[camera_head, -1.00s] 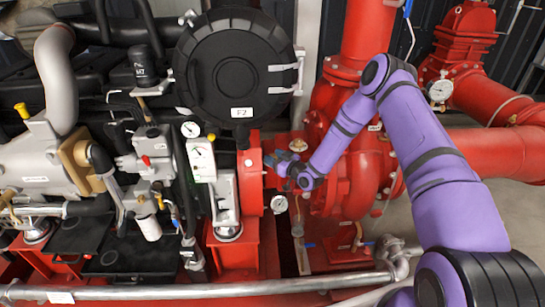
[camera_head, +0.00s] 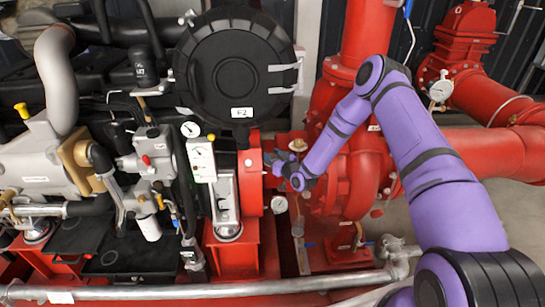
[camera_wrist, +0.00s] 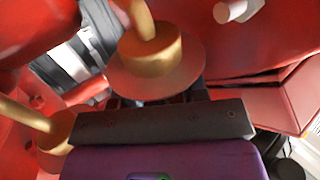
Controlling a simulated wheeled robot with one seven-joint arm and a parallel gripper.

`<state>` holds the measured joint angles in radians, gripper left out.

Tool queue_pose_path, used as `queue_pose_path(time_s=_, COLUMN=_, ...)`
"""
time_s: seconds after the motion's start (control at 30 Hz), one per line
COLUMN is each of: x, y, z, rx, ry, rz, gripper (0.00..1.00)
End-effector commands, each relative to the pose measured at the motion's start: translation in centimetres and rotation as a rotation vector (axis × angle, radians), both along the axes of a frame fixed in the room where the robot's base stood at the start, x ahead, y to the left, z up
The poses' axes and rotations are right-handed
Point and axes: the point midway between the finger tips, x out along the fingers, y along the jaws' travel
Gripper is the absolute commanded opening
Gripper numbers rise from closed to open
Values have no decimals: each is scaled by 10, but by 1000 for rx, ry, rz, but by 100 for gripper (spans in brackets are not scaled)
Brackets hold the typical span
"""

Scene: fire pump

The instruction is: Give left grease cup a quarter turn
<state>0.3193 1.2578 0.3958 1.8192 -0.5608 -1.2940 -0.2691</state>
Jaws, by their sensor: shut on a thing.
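A brass grease cup (camera_wrist: 152,52) with a stem and a wide round flange fills the upper middle of the wrist view. I take it to be the left one. My gripper (camera_head: 272,159) is shut at the red housing's right side in the head view. In the wrist view the gripper (camera_wrist: 160,100) reaches in under the cup's flange, and the contact is hidden. A second brass part (camera_wrist: 55,140) with a stem shows at the lower left of the wrist view. A brass cup-like fitting (camera_head: 298,145) stands just above my gripper in the head view.
The red housing (camera_head: 252,180) and the red pump casing (camera_head: 350,180) hem my gripper in on both sides. A large black round cover (camera_head: 235,65) is above left, and a grey pipe (camera_head: 200,291) crosses in front.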

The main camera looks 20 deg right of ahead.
Motion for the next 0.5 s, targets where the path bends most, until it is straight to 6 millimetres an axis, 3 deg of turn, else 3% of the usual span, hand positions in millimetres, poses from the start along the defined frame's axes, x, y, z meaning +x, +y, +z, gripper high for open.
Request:
queue_pose_path(time_s=0.2, x=0, y=1, z=0, rx=1, ry=1, rz=-110, gripper=16)
queue_pose_path(time_s=0.5, x=0, y=0, z=0, rx=-2, ry=2, rz=-139, gripper=16)
